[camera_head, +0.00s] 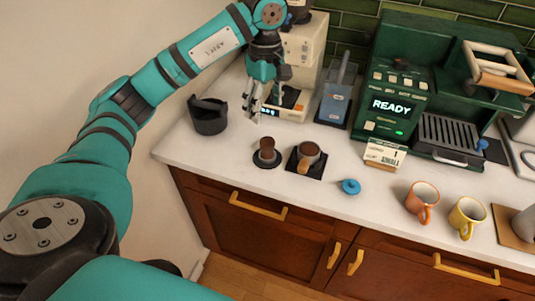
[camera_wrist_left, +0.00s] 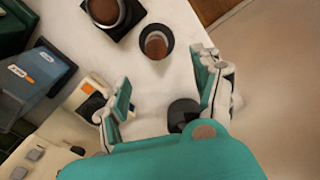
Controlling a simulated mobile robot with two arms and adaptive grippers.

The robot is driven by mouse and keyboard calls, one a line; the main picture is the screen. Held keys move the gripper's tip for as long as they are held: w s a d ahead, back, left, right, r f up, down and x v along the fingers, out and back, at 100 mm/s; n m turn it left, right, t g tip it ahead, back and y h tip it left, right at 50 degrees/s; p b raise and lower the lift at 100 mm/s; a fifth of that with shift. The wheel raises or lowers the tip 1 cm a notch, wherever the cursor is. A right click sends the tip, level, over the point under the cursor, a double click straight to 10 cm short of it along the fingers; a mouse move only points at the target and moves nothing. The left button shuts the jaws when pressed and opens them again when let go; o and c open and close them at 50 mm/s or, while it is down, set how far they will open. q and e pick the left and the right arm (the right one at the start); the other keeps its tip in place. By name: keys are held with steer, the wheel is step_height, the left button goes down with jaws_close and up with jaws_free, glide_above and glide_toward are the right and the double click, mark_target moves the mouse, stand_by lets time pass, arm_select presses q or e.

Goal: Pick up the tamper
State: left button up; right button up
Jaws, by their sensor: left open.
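The tamper (camera_head: 266,145), with a brown handle top, stands upright on a round black base on the white counter. It also shows in the left wrist view (camera_wrist_left: 156,45), beyond my fingertips. My left gripper (camera_head: 253,104) is open and empty, pointing down above the counter behind the tamper and apart from it. In the left wrist view its two fingers (camera_wrist_left: 165,70) are spread wide, with bare counter between them. My right gripper is in neither view.
A portafilter (camera_head: 309,150) sits on a black square mat close right of the tamper. A black knock box (camera_head: 209,118) stands to the left. Behind are a cream grinder (camera_head: 305,45) and a blue-grey container (camera_head: 337,100). A small blue object (camera_head: 350,186) lies near the front edge.

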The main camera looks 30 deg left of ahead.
mark_target(267, 140)
arm_select(q)
step_height(267, 140, down, 8)
steer(key=shift+r+p, duration=0.1)
steer(key=shift+p, duration=0.8)
steer(key=f, duration=0.1)
steer(key=f+p, duration=0.2)
steer(key=f, duration=0.1)
steer(key=shift+w, duration=0.35)
steer(key=shift+f, duration=0.65)
steer(key=c, duration=1.3)
steer(key=shift+w+r, duration=0.1)
